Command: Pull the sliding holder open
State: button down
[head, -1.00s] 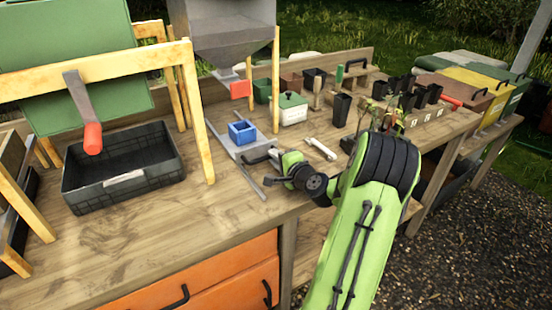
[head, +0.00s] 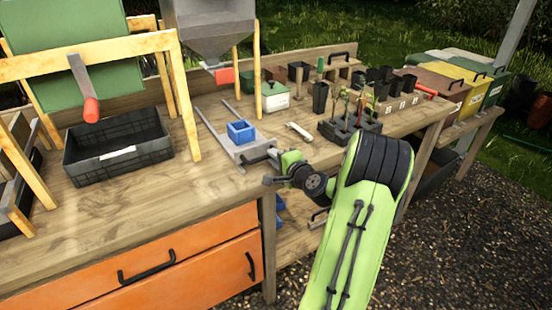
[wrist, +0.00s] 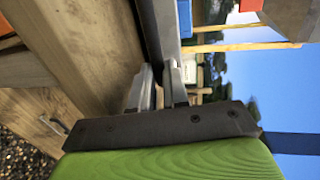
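The sliding holder (head: 246,149) is a grey plate on two thin rails, carrying a square blue pot (head: 241,131). It lies near the front edge of the bench, forward of the hopper, with bare rail behind it. Its dark handle (head: 258,158) faces my gripper (head: 274,155). In the wrist view, the fingers of my gripper (wrist: 159,80) close on the dark handle bar (wrist: 153,35). The blue pot shows only as a corner at the top (wrist: 184,17). My green arm comes in from the lower right and hides part of the bench edge.
The grey hopper (head: 212,30) stands behind on wooden legs, with a red piece (head: 223,76) under its spout. A black crate (head: 118,150) is at the left. A black seedling tray (head: 350,130) and a small white item (head: 299,131) lie to the right. Orange drawers (head: 150,270) are below.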

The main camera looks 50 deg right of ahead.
jog(key=c, duration=1.1)
grip_release()
jog(key=v, duration=1.5)
jog(key=shift+s+a, duration=0.1)
jog(key=shift+s, duration=0.3)
